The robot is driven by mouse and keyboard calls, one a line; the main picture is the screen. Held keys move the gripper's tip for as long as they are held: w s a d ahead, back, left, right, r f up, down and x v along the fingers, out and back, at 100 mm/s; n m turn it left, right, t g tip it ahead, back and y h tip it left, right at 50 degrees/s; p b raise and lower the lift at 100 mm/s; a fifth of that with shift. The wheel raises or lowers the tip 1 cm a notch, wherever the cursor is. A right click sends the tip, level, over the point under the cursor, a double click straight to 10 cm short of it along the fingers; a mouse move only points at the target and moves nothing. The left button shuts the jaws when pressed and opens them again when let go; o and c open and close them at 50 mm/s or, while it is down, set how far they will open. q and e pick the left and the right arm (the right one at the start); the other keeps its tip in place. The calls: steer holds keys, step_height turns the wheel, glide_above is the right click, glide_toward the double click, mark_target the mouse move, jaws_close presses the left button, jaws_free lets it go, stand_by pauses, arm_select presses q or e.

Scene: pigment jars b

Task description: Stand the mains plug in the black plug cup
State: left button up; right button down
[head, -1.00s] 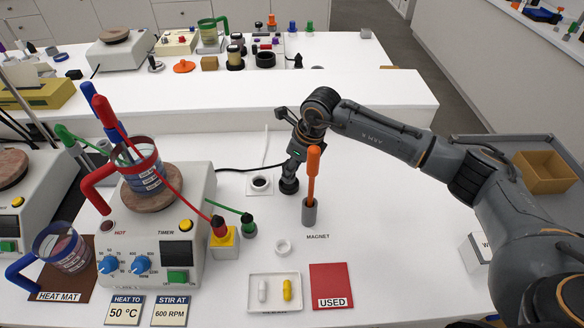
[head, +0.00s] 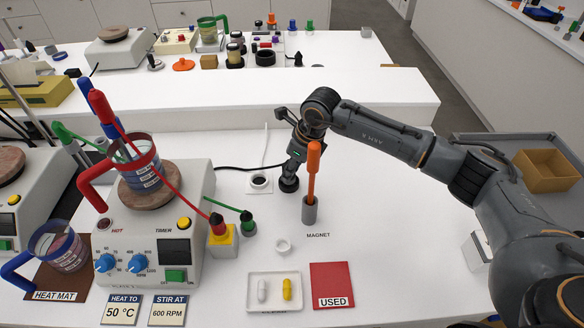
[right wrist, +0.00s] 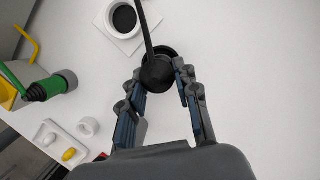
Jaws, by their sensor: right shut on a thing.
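The mains plug (right wrist: 156,76) is a black round-bodied plug with a black cord. My right gripper (right wrist: 158,72) is shut on it, with a finger on each side. A dark round rim, the black plug cup (right wrist: 168,50), shows just behind the plug in the right wrist view. In the head view the cup (head: 289,186) stands on the white bench directly below my right gripper (head: 291,172), which hides most of the plug. The plug overlaps the cup; I cannot tell how deep it sits or whether it touches the bottom. My left gripper is not in view.
A white socket (head: 260,182) with a dark round recess is left of the cup. An orange-handled magnet rod (head: 313,170) stands in a grey holder (head: 309,211) close in front. The hotplate (head: 160,235) is at left. The bench right of the rod is clear.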

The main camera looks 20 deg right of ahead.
steer(key=shift+f+b, duration=0.65)
steer(key=shift+f, duration=0.15)
steer(key=c, duration=0.9)
jaws_free()
steer(key=v, duration=1.2)
